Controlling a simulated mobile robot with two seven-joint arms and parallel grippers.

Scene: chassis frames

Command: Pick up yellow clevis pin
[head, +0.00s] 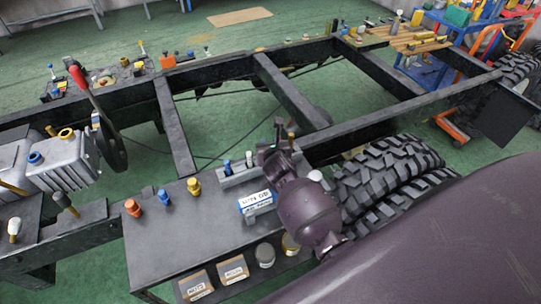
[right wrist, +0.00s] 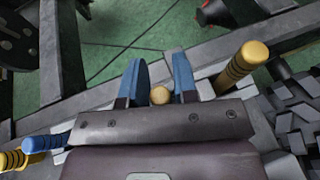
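A yellow pin (head: 193,187) stands on the dark bench top, left of the small rack. My right gripper (head: 277,150) is over the rack's right end. In the right wrist view its two blue fingers (right wrist: 160,75) are apart, with the rounded yellowish top of a pin (right wrist: 160,95) between them. Slim gaps seem to show on both sides of it; its lower part is hidden. Another gold ringed pin (right wrist: 240,65) stands right of the fingers, its tip beside the gripper in the head view (head: 291,136). My left gripper is not in view.
The grey rack (head: 238,179) also holds a blue pin (head: 227,167). An orange pin (head: 132,207) and a blue pin (head: 163,197) stand on the bench. A blue-and-white labelled box (head: 257,202) is near my wrist. Tyres (head: 385,175) and black frame rails (head: 395,112) lie beyond.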

